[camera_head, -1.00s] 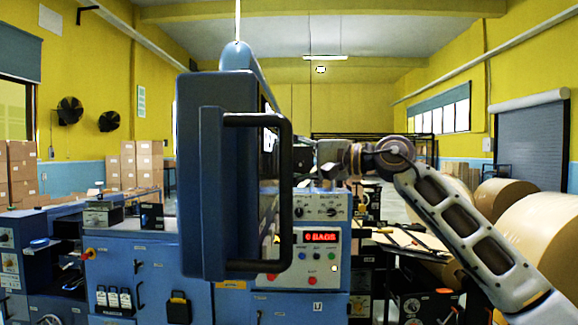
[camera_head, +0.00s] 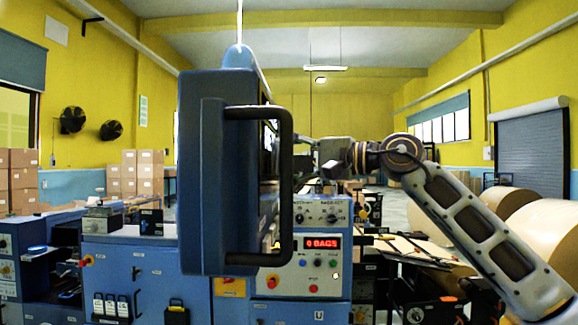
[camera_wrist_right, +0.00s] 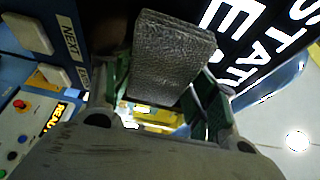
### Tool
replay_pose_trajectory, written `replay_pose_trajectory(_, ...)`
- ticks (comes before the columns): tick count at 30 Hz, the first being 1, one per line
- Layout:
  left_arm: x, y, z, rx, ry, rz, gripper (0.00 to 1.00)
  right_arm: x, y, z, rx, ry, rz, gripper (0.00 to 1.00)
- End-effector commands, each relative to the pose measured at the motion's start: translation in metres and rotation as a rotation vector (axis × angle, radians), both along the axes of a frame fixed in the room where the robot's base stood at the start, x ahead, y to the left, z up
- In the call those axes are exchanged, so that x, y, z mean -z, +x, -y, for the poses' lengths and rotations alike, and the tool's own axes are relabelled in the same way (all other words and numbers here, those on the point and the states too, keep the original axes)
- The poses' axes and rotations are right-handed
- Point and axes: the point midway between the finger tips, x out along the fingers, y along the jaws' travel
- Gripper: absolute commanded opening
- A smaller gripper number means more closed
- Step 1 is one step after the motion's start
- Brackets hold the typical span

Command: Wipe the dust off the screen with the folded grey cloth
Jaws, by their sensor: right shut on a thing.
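The screen's blue housing (camera_head: 225,170) is seen almost edge-on in the head view, with a black handle (camera_head: 286,190) on its near side. Its dark face, turned right, is mostly hidden there. In the wrist view the screen (camera_wrist_right: 262,20) is black with large white letters. My right gripper (camera_head: 312,152) is at the right of the face. In the wrist view my right gripper (camera_wrist_right: 167,88) is shut on the folded grey cloth (camera_wrist_right: 172,55), which overlaps the screen. I cannot tell whether they touch. No dust can be made out. My left gripper is out of view.
A control panel (camera_head: 318,268) with a red display and knobs is below the screen. Blue machine cabinets (camera_head: 130,265) stand left. Large kraft rolls (camera_head: 545,230) lie at the right, behind my right arm. Stacked cartons (camera_head: 135,172) are at the back left.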

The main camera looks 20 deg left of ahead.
Motion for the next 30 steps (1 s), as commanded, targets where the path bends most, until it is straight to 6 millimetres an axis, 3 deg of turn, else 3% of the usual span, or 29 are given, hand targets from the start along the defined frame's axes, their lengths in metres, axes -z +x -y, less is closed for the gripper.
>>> replay_pose_trajectory(6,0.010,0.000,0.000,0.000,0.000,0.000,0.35,0.002,-0.010,0.002,-0.001,-0.001,0.001,0.38)
replay_pose_trajectory(20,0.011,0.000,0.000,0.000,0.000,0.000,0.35,0.000,-0.013,0.003,-0.002,0.000,0.001,0.38)
replay_pose_trajectory(30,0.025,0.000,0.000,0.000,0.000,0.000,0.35,0.002,-0.029,0.007,-0.002,0.000,0.002,0.38)
